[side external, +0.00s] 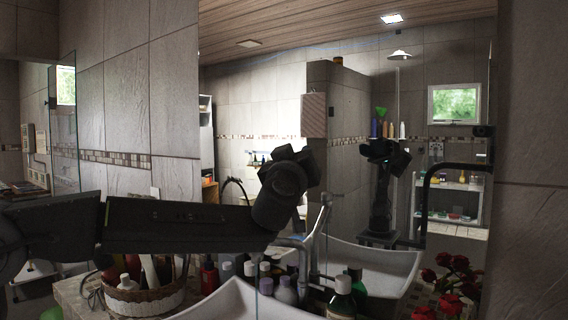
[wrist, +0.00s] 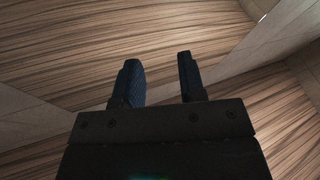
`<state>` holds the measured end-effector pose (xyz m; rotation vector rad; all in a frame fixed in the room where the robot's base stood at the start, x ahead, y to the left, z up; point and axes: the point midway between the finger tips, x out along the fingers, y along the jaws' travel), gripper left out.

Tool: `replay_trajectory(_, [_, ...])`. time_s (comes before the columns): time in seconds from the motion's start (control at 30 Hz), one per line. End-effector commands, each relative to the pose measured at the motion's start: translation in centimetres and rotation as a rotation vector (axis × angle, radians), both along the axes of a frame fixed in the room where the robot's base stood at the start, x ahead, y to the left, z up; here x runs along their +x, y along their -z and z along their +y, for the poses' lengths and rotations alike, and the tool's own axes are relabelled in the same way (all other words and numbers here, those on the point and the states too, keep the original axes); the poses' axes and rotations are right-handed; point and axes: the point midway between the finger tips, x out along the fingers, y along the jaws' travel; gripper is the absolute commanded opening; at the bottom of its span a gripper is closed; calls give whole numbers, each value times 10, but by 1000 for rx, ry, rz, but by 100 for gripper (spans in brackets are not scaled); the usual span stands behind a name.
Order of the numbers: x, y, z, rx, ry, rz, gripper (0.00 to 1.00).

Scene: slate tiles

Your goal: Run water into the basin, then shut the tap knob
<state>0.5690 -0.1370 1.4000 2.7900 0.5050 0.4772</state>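The white basin (side external: 232,302) shows only in part at the bottom of the side external view. The slim chrome tap (side external: 311,240) stands behind it, partly overlapped by its own reflection. I cannot clearly tell its knob apart, and I see no water stream. My gripper (wrist: 162,80) is open in the wrist view, its two dark fingers apart with nothing between them. In the side external view my arm's dark end is raised above and left of the tap, apart from it. Neither the basin nor the tap is in the wrist view, which shows wood-slat ceiling.
Several bottles (side external: 285,291) crowd around the basin. A woven basket (side external: 145,302) with toiletries stands at the left, and red roses (side external: 452,270) at the right. The large mirror (side external: 270,90) behind reflects the basin, my arm and the room. The space above the basin is partly open.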

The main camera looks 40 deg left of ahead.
Motion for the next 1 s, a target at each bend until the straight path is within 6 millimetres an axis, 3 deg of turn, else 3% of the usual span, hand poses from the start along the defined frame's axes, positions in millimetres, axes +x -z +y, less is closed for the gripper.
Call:
replay_trajectory(0.17, [-18,-8,1,38,154,38,37])
replay_trajectory(0.43, [-40,-2,-1,75,305,116,37])
replay_trajectory(1.0, [-46,-3,-2,83,338,139,36])
